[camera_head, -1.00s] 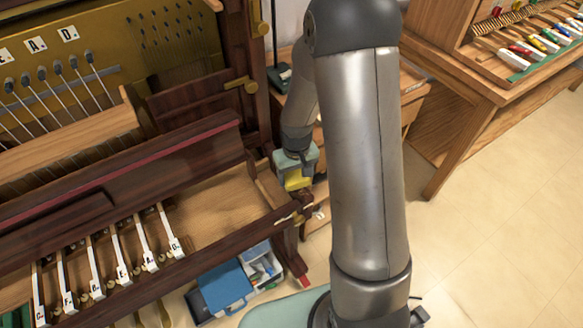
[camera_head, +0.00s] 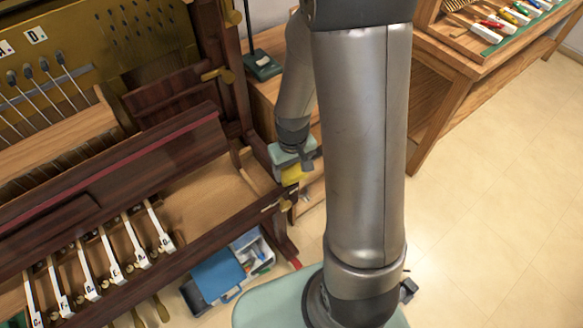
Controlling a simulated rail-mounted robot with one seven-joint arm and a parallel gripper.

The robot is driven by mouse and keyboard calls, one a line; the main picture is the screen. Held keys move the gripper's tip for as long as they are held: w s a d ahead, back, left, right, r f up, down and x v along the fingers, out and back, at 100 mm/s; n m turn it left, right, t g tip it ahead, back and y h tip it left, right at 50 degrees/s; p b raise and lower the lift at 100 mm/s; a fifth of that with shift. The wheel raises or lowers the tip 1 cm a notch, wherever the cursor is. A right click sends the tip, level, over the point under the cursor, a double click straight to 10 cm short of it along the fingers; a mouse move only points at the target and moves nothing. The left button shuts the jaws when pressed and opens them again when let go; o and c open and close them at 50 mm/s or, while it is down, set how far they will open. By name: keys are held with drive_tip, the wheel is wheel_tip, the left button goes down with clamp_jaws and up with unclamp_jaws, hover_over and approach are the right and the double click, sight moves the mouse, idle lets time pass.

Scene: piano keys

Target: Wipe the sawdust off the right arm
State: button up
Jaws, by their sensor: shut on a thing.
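My gripper (camera_head: 296,170) is shut on a yellow wiping thing, perhaps a sponge or cloth (camera_head: 292,175), that shows just below it. It is beside the piano's right arm (camera_head: 246,166), the wooden side piece at the right end of the keybed, near its front end. I cannot tell whether the yellow thing touches the wood. The sawdust cannot be made out at this distance. My own arm blocks the view to the right of the gripper.
White lettered keys (camera_head: 138,252) stand at the left in the open piano (camera_head: 180,210). A blue toolbox (camera_head: 218,277) with an open tray is on the floor below the keybed. A wooden workbench (camera_head: 457,90) with keys is at upper right. Floor at right is clear.

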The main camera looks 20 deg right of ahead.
drive_tip(key=shift+r+p, duration=1.45)
drive_tip(key=shift+r, duration=0.8)
drive_tip(key=shift+w, duration=0.15)
